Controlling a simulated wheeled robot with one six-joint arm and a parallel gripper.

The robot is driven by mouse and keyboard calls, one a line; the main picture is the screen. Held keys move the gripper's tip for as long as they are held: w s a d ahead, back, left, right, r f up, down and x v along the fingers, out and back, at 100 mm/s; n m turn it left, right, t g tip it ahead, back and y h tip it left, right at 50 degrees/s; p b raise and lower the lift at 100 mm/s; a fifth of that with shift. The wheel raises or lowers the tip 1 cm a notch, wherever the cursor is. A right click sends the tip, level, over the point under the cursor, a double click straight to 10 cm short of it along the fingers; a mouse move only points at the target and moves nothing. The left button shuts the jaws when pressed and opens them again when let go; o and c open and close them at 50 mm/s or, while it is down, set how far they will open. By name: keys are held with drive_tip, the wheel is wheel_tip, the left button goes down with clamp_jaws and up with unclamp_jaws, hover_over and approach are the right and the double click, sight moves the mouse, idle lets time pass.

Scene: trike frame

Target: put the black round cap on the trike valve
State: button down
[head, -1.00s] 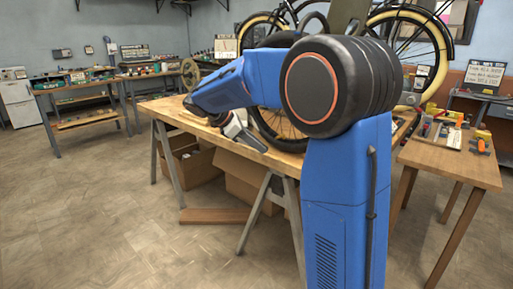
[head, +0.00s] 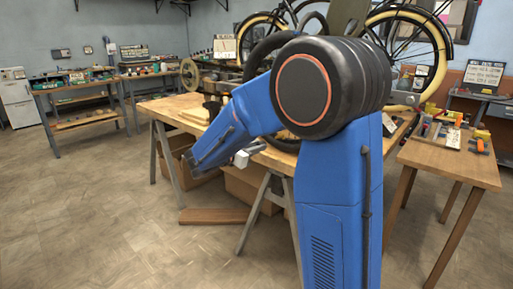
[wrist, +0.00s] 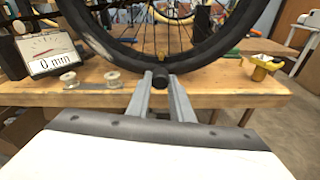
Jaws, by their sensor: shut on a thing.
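In the wrist view my gripper (wrist: 160,84) is shut on the black round cap (wrist: 160,80), which shows between the two grey fingertips. The trike wheel's black tire (wrist: 105,42) curves across the view beyond the fingers. A small brass-coloured piece (wrist: 162,57), which looks like the valve, shows at the inner side of the rim, just above the cap in the picture. The cap appears nearer to me than the tire; I cannot tell the exact gap. In the head view my arm hides the gripper tips and the cap.
The wooden workbench (wrist: 215,87) spans the wrist view. A side table (head: 450,168) stands at right.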

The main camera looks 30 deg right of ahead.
sight(275, 138)
drive_tip(key=shift+r+x, duration=0.2)
drive_tip(key=shift+x, duration=1.2)
drive_tip(key=shift+r+x, duration=0.15)
drive_tip(key=shift+x, duration=1.25)
drive_tip(key=shift+r+x, duration=0.15)
drive_tip(key=shift+x, duration=0.75)
drive_tip(key=shift+r+x, duration=0.15)
drive_tip(key=shift+x, duration=0.75)
drive_tip(key=c, duration=1.5)
unclamp_jaws()
drive_tip(key=shift+s, duration=0.1)
drive_tip(key=v, duration=1.7)
drive_tip(key=shift+s+a+r, duration=0.1)
drive_tip(key=shift+s+r, duration=0.05)
